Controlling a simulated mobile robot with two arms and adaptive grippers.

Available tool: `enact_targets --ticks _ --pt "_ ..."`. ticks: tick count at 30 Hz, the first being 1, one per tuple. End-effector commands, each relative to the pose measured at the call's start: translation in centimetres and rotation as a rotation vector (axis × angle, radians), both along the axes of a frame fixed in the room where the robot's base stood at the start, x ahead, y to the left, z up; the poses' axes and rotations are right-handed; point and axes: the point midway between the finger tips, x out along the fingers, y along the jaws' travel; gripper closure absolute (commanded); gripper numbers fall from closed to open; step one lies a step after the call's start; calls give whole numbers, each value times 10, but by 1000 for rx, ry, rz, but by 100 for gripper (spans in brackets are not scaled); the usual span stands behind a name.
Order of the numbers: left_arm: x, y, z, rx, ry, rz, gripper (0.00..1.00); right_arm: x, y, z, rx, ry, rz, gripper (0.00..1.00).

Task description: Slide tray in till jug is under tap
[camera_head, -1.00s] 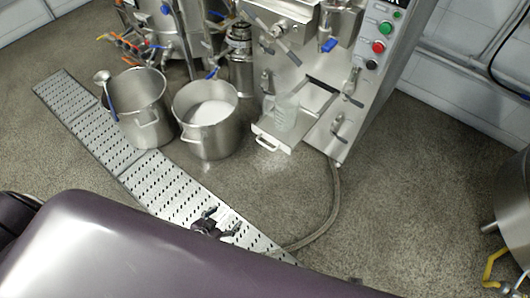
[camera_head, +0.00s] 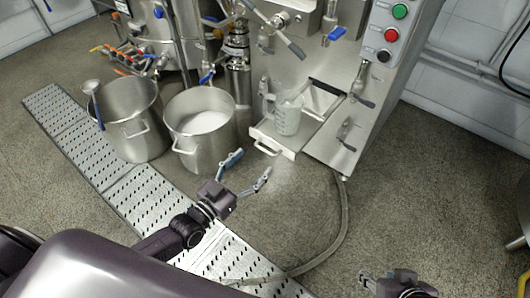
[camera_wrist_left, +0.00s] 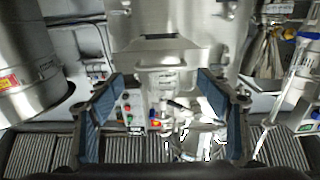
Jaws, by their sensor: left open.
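The metal tray (camera_head: 272,137) with a loop handle on its front sticks out of the machine's lower front. A clear jug (camera_head: 287,113) stands upright on it. A blue-handled tap (camera_head: 336,34) is higher on the machine, up and right of the jug in the picture. My left gripper (camera_head: 248,170) is open and empty, apart from the tray and just in front of its handle. Its two blue-padded fingers stand wide apart in the left wrist view (camera_wrist_left: 155,98). My right gripper (camera_head: 378,282) is at the bottom edge, partly cut off; its opening is unclear.
Two steel pots, the left (camera_head: 133,117) and the right (camera_head: 200,128), stand left of the tray. The right pot holds white material. A perforated drain grate (camera_head: 140,200) crosses the floor. A hose (camera_head: 345,225) curves right of my left gripper.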

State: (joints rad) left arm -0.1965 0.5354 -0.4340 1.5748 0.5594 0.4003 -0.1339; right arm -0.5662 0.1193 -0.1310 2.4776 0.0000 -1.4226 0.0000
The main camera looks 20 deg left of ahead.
Motion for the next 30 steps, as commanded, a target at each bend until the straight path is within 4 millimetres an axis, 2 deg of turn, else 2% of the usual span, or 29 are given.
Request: enact_targets --ticks 9,15,21,28,30 --pt "41 -15 -1 -2 -2 0 30 53 17 22 49 -228 18 60" --pt "58 -21 -1 0 1 0 30 75 25 39 73 -338 26 60" --pt "64 -23 -1 1 2 0 30 83 28 46 82 -381 29 60" --pt "64 -23 -1 1 2 0 30 83 28 47 82 -383 29 60" --pt "64 -23 -1 1 2 0 37 83 28 47 82 -383 29 60"
